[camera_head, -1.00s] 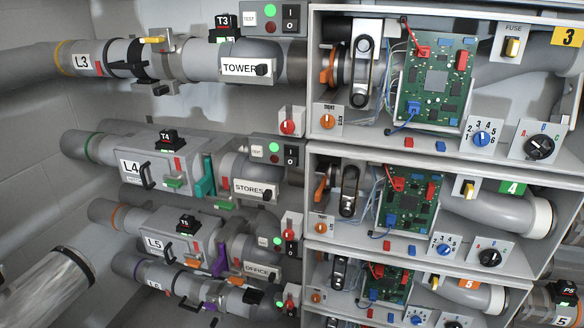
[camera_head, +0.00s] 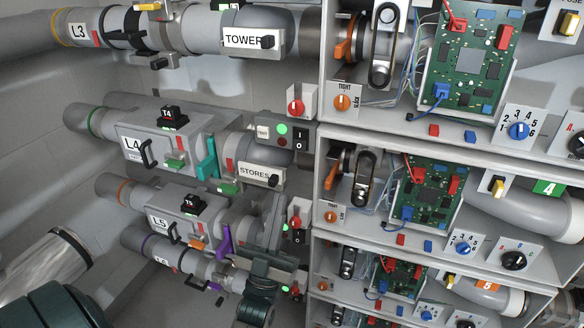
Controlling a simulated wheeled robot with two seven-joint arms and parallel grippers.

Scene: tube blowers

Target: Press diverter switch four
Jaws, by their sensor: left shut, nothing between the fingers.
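No part reads "diverter", so I cannot tell which part is diverter switch four. In the head view, row four holds the grey L4 pipe unit (camera_head: 135,146) with a black T4 block (camera_head: 173,117) on top. To its right are the STORES pipe section (camera_head: 235,172) and a panel with a green light (camera_head: 283,128) and a black rocker switch (camera_head: 299,139). A red knob (camera_head: 295,220) sits lower right. My left gripper (camera_head: 274,262), dark green, is shut and empty at bottom centre, below the STORES section and in front of row five. My right gripper is not in view.
Open bays with circuit boards (camera_head: 425,192) and knob panels fill the right. The TOWER pipe (camera_head: 255,37) runs above, and the L5 unit (camera_head: 165,221) lies below. A shiny cylinder (camera_head: 45,268) is at lower left. The gap above the T4 block looks clear.

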